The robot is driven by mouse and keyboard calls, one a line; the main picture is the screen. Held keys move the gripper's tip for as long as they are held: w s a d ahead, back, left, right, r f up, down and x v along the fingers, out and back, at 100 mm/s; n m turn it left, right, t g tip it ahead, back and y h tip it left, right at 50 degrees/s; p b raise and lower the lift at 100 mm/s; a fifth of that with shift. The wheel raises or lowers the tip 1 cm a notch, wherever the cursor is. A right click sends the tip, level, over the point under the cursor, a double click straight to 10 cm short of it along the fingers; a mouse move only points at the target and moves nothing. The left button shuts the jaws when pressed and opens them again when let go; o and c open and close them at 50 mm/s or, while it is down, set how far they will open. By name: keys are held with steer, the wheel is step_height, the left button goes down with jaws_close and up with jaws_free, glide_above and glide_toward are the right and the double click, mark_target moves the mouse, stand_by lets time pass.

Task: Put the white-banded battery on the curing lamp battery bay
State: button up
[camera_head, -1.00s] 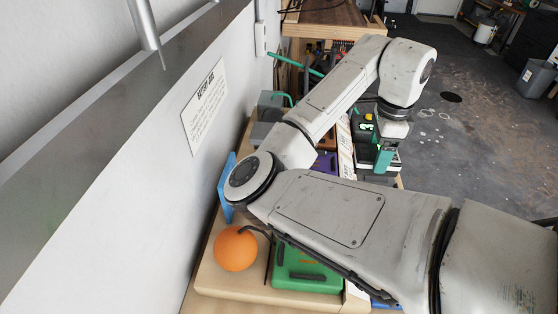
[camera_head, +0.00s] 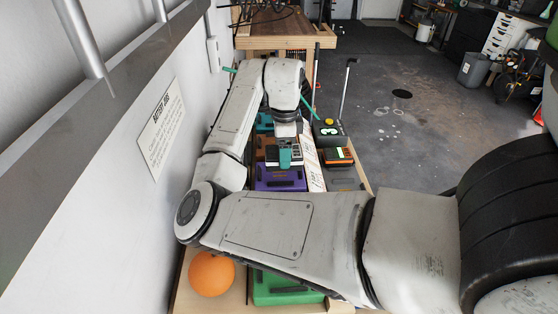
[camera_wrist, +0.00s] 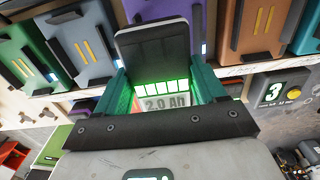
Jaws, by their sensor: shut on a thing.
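My gripper (camera_head: 286,156) has teal fingers shut on a dark battery (camera_head: 271,154) with a pale band. The wrist view shows the battery (camera_wrist: 153,42) between both fingers (camera_wrist: 165,85), with lit green bars and a "2.0 Ah" label. In the head view it is in front of or over the purple bay block (camera_head: 278,180); I cannot tell whether they touch. In the wrist view the purple block (camera_wrist: 143,8) is partly hidden behind the battery. No lettering shows which block is the curing lamp bay.
A brown block (camera_wrist: 254,25) and a blue-grey block (camera_wrist: 84,45) flank the purple one. An orange ball (camera_head: 211,273) and green block (camera_head: 272,291) lie nearer. Right of the label strip are an orange-and-black battery (camera_head: 335,158) and a dark unit showing "3" (camera_head: 328,131).

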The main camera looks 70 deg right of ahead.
steer(key=shift+w+d+f, duration=0.25)
steer(key=shift+w+f, duration=0.1)
steer(key=shift+f, duration=0.15)
steer(key=shift+w+d+f, duration=0.25)
steer(key=shift+w+f, duration=0.05)
steer(key=shift+f, duration=0.15)
steer(key=shift+w+d+f+p, duration=0.15)
steer(key=shift+f+p, duration=0.45)
steer(key=shift+f, duration=1.2)
steer(key=shift+f, duration=0.1)
steer(key=o, duration=1.3)
steer(key=shift+o, duration=0.2)
step_height(320, 180, up, 12)
steer(key=shift+r+b, duration=0.1)
steer(key=shift+b, duration=0.8)
